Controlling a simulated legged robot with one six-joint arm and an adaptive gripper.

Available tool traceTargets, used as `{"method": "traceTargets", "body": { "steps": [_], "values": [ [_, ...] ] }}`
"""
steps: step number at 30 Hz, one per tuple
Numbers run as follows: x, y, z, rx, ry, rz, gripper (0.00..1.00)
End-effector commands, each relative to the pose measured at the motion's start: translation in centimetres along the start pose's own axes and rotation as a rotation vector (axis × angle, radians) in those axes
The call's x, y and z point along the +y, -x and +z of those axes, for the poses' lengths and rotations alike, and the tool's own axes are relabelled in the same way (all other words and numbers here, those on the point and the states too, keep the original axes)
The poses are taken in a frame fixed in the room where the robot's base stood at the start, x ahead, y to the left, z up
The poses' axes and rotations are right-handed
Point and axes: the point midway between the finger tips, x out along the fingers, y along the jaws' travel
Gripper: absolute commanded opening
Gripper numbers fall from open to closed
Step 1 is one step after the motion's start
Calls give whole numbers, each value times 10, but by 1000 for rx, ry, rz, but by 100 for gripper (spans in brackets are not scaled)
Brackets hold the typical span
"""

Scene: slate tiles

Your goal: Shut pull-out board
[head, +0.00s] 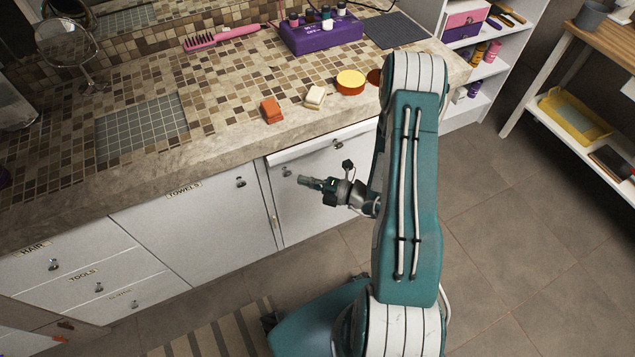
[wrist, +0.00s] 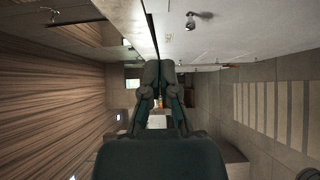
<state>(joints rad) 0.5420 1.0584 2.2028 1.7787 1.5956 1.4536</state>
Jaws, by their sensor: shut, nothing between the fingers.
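The white pull-out board (head: 318,149) sits just under the counter edge, above a white cabinet door, with a small dark knob on its front. In the head view it seems to stand out slightly from the cabinet; how far is hard to tell. My gripper (head: 306,182) is in front of the door below the board, apart from the board and pointing left in the picture. In the wrist view my gripper (wrist: 158,75) is shut and empty, with the white cabinet front along the top of the picture.
The counter (head: 230,100) holds an orange block (head: 271,110), a cream block (head: 315,97), a yellow-topped round tin (head: 350,82) and a purple box (head: 320,35). A towels door (head: 195,215) is at left. A striped mat (head: 225,333) lies on the tiled floor, which is open at right.

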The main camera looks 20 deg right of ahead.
Motion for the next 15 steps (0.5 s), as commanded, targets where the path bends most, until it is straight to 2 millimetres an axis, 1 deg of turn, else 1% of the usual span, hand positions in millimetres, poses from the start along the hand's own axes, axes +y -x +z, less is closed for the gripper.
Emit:
{"method": "traceTargets", "body": {
  "steps": [1,7,9,15],
  "values": [
    [0,-10,-1,6,1,0,0],
    [0,-44,1,4,2,1,0],
    [0,-51,11,1,4,2,0],
    [0,-65,26,0,2,1,0]
  ]
}}
